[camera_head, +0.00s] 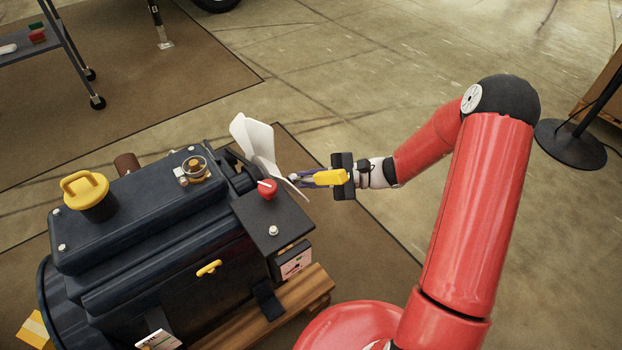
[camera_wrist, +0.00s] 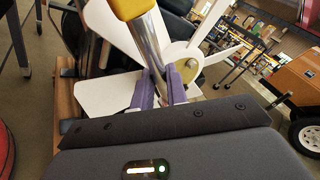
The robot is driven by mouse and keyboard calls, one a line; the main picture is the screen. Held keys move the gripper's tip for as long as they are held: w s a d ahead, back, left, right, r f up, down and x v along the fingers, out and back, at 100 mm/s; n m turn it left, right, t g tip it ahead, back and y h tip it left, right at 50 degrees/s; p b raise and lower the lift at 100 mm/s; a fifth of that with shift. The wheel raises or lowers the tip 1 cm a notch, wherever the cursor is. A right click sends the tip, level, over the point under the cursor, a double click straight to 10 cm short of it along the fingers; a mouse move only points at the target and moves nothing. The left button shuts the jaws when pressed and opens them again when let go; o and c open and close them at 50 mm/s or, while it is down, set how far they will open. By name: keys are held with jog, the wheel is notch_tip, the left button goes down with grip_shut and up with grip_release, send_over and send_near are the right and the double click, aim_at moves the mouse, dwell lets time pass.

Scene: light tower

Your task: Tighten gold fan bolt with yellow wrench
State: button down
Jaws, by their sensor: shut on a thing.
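In the head view, my gripper (camera_head: 306,178) is at the fan end of the dark engine block, beside the white fan (camera_head: 258,142). The yellow wrench (camera_head: 331,177) shows its yellow handle over the fingers. In the wrist view, the purple fingers of my gripper (camera_wrist: 161,88) are shut on the wrench's silver shaft, with the yellow handle (camera_wrist: 132,7) at the top edge. The fan's round hub (camera_wrist: 183,68) lies just behind, with a gold part (camera_wrist: 194,46) at its edge. Whether the wrench head touches the gold bolt cannot be told; the fingers cover that area.
The engine (camera_head: 140,225) rests on a wooden pallet (camera_head: 305,292) and carries a yellow cap (camera_head: 87,193) and a red knob (camera_head: 267,188). A cart (camera_head: 45,48) stands at the upper left. A black stand base (camera_head: 570,146) is at the right. The floor behind the arm is open.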

jog(key=shift+w+a+r+m, duration=0.1)
jog(key=shift+r+m, duration=0.15)
jog(key=shift+m, duration=0.05)
jog(key=shift+w+a+r+m+h, duration=0.25)
jog(key=shift+a+r+m+h, duration=0.05)
jog(key=shift+m+h, duration=0.2)
jog(key=shift+w+a+r, duration=0.15)
jog(key=shift+a+r, duration=0.05)
jog(key=shift+m, duration=0.3)
jog(key=shift+s+d+f+b, duration=0.1)
jog(key=shift+s+f+b, duration=0.1)
jog(key=shift+b, duration=0.25)
jog(key=shift+w+d+r, duration=0.1)
jog(key=shift+w+d, duration=0.55)
jog(key=shift+d, duration=0.25)
jog(key=shift+w+d, duration=0.5)
jog(key=shift+d, duration=0.25)
jog(key=shift+w+d, duration=0.55)
jog(key=shift+d, duration=0.25)
